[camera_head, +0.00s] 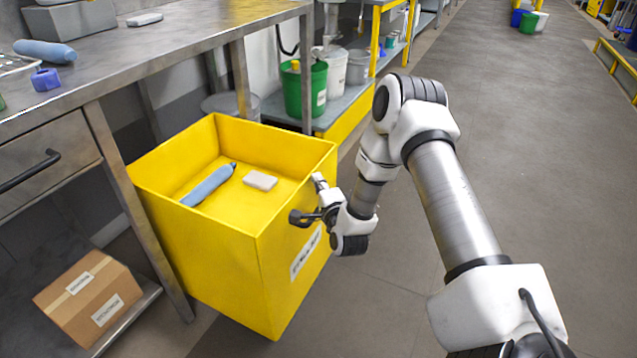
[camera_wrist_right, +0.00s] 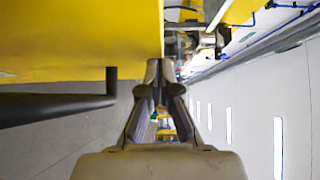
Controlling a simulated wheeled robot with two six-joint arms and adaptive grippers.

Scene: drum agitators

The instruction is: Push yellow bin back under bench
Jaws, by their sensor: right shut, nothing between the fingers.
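The yellow bin (camera_head: 205,250) stands partly out from the metal bench (camera_head: 160,58), with its far left side by the bench leg. Inside it lie a blue cylinder (camera_head: 208,185) and a small pale block (camera_head: 260,180). My right gripper (camera_head: 305,217) is shut and empty at the bin's right-hand face, close to its label. In the right wrist view the shut fingers (camera_wrist_right: 160,75) are beside the yellow bin wall (camera_wrist_right: 80,40); I cannot tell if they touch it. My left gripper is not in view.
A cardboard box (camera_head: 88,298) lies on the bench's lower shelf at left. A drawer with a black handle (camera_head: 30,172) is above it. Green (camera_head: 305,90) and white buckets stand on a shelf behind the bin. The floor (camera_head: 540,150) to the right is clear.

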